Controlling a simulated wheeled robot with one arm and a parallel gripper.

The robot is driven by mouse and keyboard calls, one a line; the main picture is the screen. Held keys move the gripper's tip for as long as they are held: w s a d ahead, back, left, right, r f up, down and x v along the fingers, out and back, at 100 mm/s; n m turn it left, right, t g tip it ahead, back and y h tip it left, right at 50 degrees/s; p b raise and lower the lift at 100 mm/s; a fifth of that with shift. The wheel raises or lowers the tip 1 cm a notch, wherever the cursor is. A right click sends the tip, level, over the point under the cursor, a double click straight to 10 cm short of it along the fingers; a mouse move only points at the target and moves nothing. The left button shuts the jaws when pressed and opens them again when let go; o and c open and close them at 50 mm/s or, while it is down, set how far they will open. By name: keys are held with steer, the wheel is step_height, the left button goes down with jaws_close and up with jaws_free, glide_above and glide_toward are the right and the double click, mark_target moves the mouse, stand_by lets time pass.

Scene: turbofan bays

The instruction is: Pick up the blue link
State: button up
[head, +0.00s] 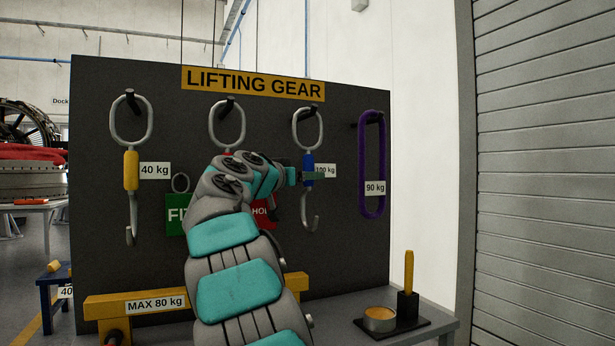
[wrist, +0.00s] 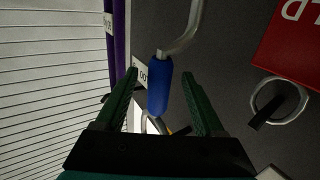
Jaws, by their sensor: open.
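The blue link (head: 308,160) hangs upright on a peg of the dark board, with a steel ring above its blue sleeve and a hook below. My gripper (head: 312,176) is level with the sleeve in the head view, and a finger covers part of it. In the wrist view the picture is turned over, with the hook at the top. There my gripper (wrist: 160,72) is open, and the blue sleeve (wrist: 159,92) shows between its two green fingers, with space on both sides. I cannot tell how deep it lies between them.
A yellow 40 kg link (head: 131,170) hangs at the left and a purple sling (head: 372,165) at the right. Another link (head: 227,125) and a red sign (head: 263,215) are partly behind my arm. A grey table (head: 430,318) holds a black stand.

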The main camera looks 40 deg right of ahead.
steer(key=shift+x, duration=0.85)
jaws_close()
stand_by(0.8)
